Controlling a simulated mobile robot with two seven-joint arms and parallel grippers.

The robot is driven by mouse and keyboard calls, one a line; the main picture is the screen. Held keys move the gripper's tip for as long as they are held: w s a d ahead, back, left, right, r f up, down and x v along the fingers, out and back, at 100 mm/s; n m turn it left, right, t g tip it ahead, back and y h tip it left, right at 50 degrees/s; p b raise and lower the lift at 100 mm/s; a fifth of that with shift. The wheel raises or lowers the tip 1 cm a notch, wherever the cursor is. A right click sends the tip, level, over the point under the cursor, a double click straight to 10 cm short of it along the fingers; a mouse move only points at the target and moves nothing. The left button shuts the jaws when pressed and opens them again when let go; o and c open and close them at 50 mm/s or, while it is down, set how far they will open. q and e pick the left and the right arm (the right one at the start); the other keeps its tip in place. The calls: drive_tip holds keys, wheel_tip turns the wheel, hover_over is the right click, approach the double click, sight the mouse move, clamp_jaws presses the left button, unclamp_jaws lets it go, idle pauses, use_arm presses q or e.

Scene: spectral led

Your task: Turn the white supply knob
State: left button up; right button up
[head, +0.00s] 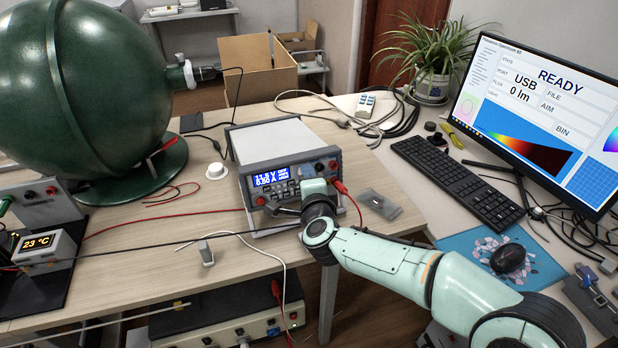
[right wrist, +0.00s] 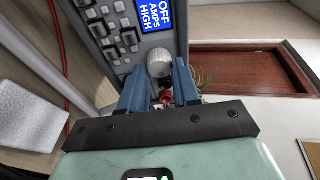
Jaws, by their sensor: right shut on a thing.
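The bench power supply (head: 277,137) stands on the wooden table, with a lit blue display and buttons on its front. In the right wrist view its front panel (right wrist: 160,12) is close, turned on its side. The white supply knob (right wrist: 159,63) sits between the blue fingers of my right gripper (right wrist: 160,82), which is shut on it. In the head view my right gripper (head: 302,207) is at the supply's front and hides the knob. My left gripper is not in view.
Red plugs and a red lead (head: 346,190) are at the supply's right front. A big green sphere (head: 80,85) stands at the left. A keyboard (head: 455,180) and monitor (head: 545,110) are on the right. A white cable (head: 270,240) crosses the table's front.

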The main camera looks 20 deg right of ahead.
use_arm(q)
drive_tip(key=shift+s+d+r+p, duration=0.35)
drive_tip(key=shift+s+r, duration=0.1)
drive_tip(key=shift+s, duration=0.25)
use_arm(e)
drive_tip(key=shift+m+g, duration=0.5)
drive_tip(key=shift+m, duration=1.6)
drive_tip(key=o, duration=1.1)
drive_tip(key=shift+c, duration=0.2)
use_arm(q)
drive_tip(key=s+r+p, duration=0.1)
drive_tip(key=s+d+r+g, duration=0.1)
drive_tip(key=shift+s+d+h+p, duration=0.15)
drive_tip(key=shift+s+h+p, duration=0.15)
drive_tip(key=shift+p, duration=0.05)
use_arm(e)
drive_tip(key=v, duration=1.3)
drive_tip(key=shift+s+d, duration=0.2)
drive_tip(key=shift+s, duration=0.05)
drive_tip(key=shift+r, duration=0.1)
